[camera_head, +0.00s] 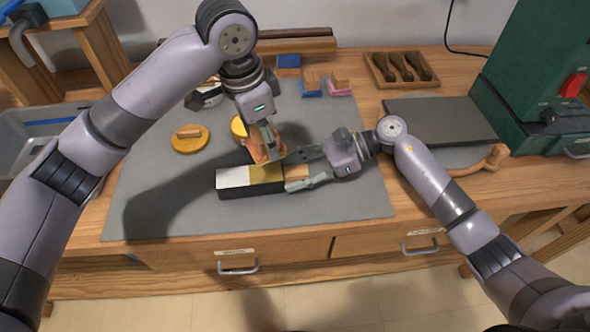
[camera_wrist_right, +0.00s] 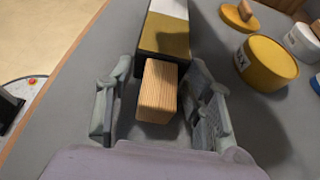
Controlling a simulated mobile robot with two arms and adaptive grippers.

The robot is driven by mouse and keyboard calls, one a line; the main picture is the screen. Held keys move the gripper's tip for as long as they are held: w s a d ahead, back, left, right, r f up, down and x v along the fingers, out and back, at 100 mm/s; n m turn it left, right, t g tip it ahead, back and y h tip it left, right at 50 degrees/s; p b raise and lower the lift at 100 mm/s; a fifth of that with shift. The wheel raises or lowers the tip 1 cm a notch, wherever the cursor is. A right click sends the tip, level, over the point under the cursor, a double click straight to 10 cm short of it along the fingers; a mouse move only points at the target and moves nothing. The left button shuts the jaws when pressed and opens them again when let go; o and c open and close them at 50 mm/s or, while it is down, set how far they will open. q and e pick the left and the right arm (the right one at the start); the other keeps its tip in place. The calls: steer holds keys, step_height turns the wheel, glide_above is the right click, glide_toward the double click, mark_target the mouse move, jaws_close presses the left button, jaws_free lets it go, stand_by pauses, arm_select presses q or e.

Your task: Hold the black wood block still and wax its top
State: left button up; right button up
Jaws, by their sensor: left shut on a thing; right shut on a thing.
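The black wood block (camera_head: 250,192) lies on the grey mat, its top part white and part ochre. The ochre part (camera_wrist_right: 165,35) shows in the right wrist view. At its right end is a narrower light wood piece (camera_wrist_right: 157,90). My right gripper (camera_head: 293,172) is shut at this end, with the wood piece between its fingers; it also shows in the right wrist view (camera_wrist_right: 162,85). My left gripper (camera_head: 266,150) is shut on an orange-brown piece (camera_head: 260,153) above the block's far edge; contact is unclear. The yellow wax tin (camera_wrist_right: 266,64) stands behind the block, partly hidden in the head view.
A yellow lid (camera_head: 190,145) with a wooden grip lies left of the tin. Wood-topped pads on blue (camera_head: 311,92) and pink (camera_head: 340,92) bases stand behind. A tool tray (camera_head: 380,83) and a green machine (camera_head: 530,90) are at the right. The front mat is clear.

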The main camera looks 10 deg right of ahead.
steer(key=o, duration=1.4)
steer(key=shift+c, duration=0.2)
steer(key=shift+f, duration=0.1)
steer(key=shift+d, duration=0.1)
steer(key=v, duration=1.2)
